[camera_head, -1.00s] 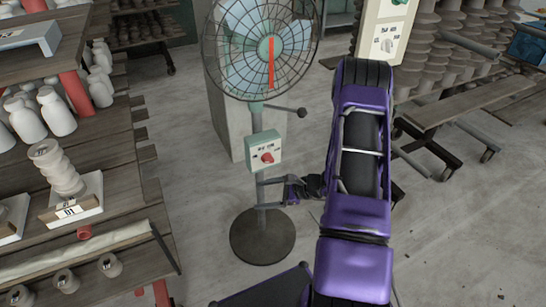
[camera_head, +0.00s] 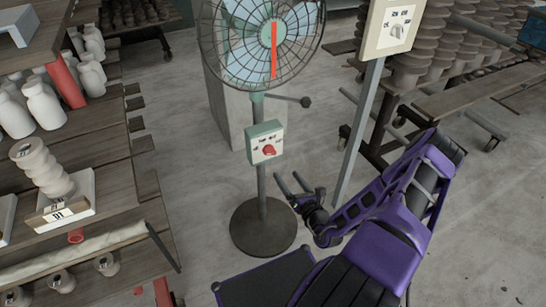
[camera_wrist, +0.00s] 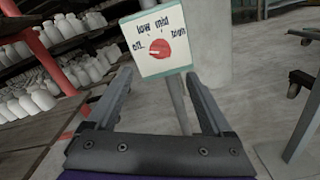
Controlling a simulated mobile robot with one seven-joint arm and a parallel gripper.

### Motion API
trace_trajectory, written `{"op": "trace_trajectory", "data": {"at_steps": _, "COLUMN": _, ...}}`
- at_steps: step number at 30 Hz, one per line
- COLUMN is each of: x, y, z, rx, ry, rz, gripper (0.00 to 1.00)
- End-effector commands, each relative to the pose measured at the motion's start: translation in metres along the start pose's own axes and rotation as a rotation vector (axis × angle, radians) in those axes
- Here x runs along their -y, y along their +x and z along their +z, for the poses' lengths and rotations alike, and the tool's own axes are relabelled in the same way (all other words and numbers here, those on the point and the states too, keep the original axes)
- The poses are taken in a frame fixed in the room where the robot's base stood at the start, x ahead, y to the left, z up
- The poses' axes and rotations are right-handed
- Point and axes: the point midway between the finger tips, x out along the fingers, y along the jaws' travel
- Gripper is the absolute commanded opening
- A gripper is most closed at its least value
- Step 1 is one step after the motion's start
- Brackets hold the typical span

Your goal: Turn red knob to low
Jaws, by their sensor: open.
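The red knob (camera_head: 268,149) sits on a pale box (camera_head: 265,136) on the fan's pole. In the wrist view the red knob (camera_wrist: 159,48) is ringed by the labels off, low, mid and high. A pale mark on it appears to point left, towards off. My gripper (camera_head: 291,182) is open and empty, below and right of the box, its fingers pointing up towards it. In the wrist view my gripper (camera_wrist: 158,76) has its fingers spread either side of the pole, below the knob, apart from it in the picture.
The caged fan (camera_head: 262,40) stands above the box on a round base (camera_head: 263,228). A second panel (camera_head: 392,28) with a white knob stands on a post at right. A shelf with white bottles (camera_head: 45,108) is at left. Grey floor lies between.

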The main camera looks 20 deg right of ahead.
Motion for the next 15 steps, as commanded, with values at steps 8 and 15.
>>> {"op": "trace_trajectory", "data": {"at_steps": 8, "x": 0.000, "y": 0.062, "z": -0.001, "rx": 0.001, "ry": -0.003, "rz": 0.004, "gripper": 0.85}}
{"op": "trace_trajectory", "data": {"at_steps": 15, "x": 0.000, "y": 0.101, "z": -0.001, "rx": 0.000, "ry": -0.003, "rz": 0.002, "gripper": 0.85}}
